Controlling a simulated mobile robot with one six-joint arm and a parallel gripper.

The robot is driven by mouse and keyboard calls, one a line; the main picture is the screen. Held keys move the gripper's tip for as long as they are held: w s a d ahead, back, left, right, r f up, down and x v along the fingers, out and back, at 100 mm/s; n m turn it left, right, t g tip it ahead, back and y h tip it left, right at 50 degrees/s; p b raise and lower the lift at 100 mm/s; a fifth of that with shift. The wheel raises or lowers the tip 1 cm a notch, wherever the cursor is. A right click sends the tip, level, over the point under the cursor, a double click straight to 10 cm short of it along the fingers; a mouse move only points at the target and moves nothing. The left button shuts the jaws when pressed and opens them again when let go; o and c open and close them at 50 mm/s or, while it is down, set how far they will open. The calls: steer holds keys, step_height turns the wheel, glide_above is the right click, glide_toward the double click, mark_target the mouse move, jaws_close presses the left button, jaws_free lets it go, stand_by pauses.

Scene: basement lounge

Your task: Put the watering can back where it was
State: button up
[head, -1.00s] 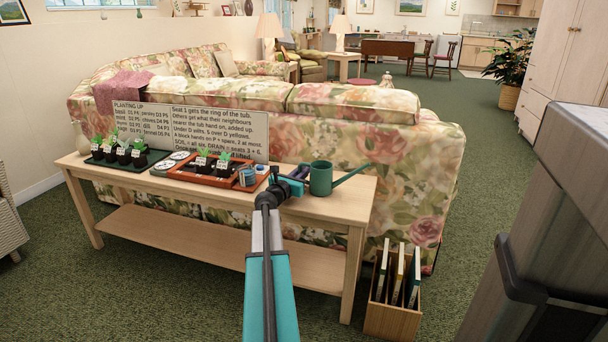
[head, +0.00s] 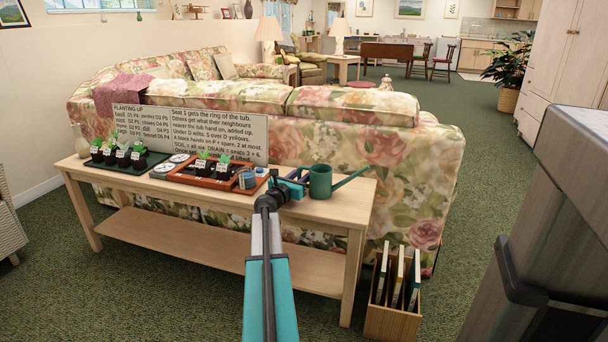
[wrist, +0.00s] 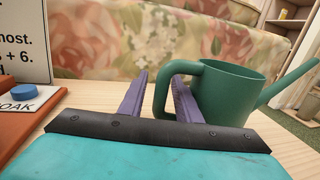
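The green watering can (head: 320,181) stands upright on the wooden table behind the sofa, near its right end. Its spout points right and its handle faces my gripper. My gripper (head: 298,181) is just left of the can at table-top height. In the wrist view, the can (wrist: 232,92) is right of centre. The purple fingers of my gripper (wrist: 160,78) are apart, with the handle's outer bar between them. A gap shows between the left finger and the handle. Contact on the right finger is unclear.
The floral sofa (head: 400,150) is close behind. A wooden file box (head: 390,322) stands on the floor at right.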

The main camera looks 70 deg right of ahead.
steer(key=shift+w+a+f+p, duration=0.1)
steer(key=shift+w+a+p, duration=0.3)
steer(key=shift+a, duration=1.6)
steer(key=shift+w+a+r+p, duration=0.15)
steer(key=shift+a+p, duration=0.5)
steer(key=shift+a, duration=1.3)
steer(key=shift+w+a+f+p, duration=0.15)
steer(key=shift+w+a+p, duration=0.3)
steer(key=shift+a, duration=1.55)
